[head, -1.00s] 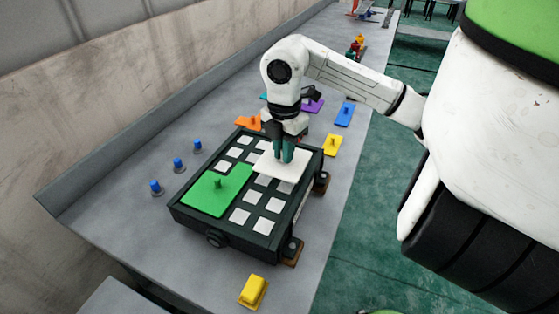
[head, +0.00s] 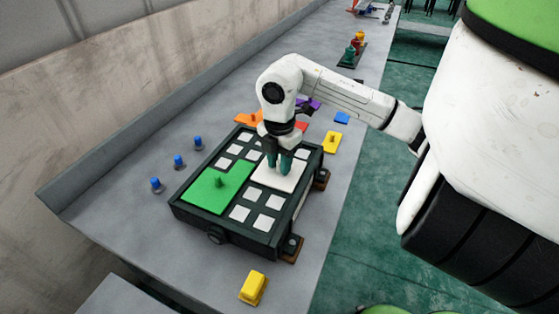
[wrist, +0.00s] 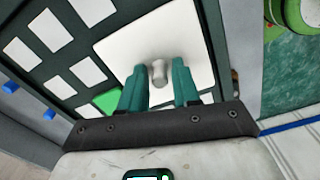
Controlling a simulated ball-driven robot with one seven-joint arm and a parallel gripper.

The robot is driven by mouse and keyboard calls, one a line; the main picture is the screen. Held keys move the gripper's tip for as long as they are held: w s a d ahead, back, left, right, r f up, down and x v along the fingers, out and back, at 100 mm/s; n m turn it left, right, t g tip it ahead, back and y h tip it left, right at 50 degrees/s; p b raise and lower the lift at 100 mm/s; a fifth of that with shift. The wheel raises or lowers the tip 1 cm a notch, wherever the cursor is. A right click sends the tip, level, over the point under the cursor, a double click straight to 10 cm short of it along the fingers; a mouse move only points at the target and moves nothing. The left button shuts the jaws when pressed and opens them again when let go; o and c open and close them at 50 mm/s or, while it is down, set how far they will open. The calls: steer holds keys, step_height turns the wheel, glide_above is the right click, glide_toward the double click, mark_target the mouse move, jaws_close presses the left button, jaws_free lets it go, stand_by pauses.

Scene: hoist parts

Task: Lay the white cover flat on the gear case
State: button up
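The white cover (head: 292,182) is a flat plate with a small grey-white knob. In the head view it lies on the right part of the dark gear case (head: 257,238) and looks flat there. In the wrist view the cover (wrist: 120,48) and its knob (wrist: 159,72) show clearly. My gripper (head: 278,171) is low over the cover, its green fingers on either side of the knob. In the wrist view my gripper (wrist: 160,70) has small gaps between fingers and knob, so it is open. The fingers hide part of the cover.
A green cover (head: 228,186) lies on the case's left part, among several white squares. Blue pegs (head: 179,162) stand left of the case. A yellow block (head: 253,288) lies in front and a yellow plate (head: 332,142) at the right. Bare bench (head: 120,220) lies at left.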

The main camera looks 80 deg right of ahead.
mark_target(279, 161)
steer(key=shift+o, duration=0.7)
steer(key=shift+r, duration=0.2)
step_height(279, 161, up, 12)
steer(key=shift+b, duration=0.35)
